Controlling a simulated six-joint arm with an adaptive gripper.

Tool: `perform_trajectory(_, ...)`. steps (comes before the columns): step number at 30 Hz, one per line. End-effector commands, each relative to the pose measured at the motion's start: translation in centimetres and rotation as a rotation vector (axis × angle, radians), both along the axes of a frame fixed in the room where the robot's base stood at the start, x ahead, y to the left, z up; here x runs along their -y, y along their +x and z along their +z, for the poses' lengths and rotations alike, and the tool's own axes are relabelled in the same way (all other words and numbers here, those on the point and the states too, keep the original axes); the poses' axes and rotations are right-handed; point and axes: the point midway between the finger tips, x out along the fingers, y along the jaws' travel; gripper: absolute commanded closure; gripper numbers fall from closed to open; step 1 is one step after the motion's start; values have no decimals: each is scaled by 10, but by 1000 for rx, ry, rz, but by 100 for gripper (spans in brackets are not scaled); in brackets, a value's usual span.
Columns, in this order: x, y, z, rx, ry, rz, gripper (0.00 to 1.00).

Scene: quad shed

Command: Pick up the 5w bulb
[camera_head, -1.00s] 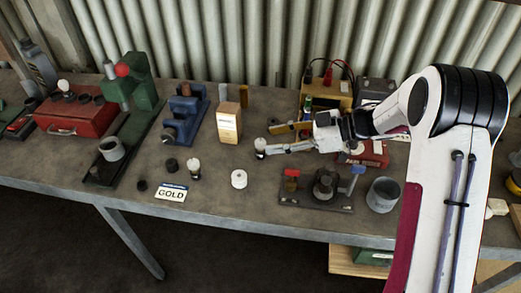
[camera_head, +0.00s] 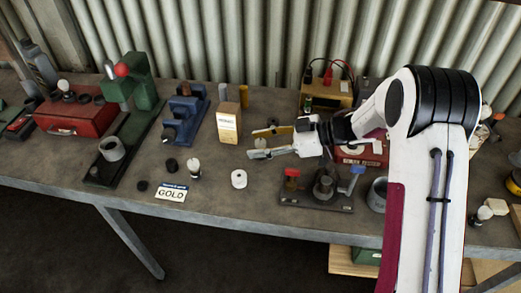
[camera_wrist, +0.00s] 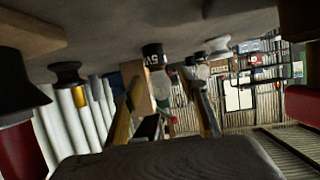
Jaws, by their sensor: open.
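My gripper (camera_head: 254,143) is open in the head view, low over the bench and pointing left, with a pale finger in front and a yellow one behind. In the wrist view, which is upside down, a dark piece with a white band (camera_wrist: 153,58) and lettering like "5W" stands between the fingers of my gripper (camera_wrist: 165,112). I see no clear contact with either finger. Another bulb (camera_head: 193,167) stands upright beside the GOLD sign.
A tan box (camera_head: 229,126) stands just left of my fingertips. A fixture with red and blue handles (camera_head: 316,193) stands below the wrist. The GOLD sign (camera_head: 171,193) lies near the bench edge, with small dark cylinders around it.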

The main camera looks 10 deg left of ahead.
Motion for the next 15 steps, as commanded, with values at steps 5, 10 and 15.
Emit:
perform_trajectory(5,0,0,0,0,0,0,57)
perform_trajectory(10,0,0,0,0,0,0,99)
perform_trajectory(15,0,0,0,0,0,0,99)
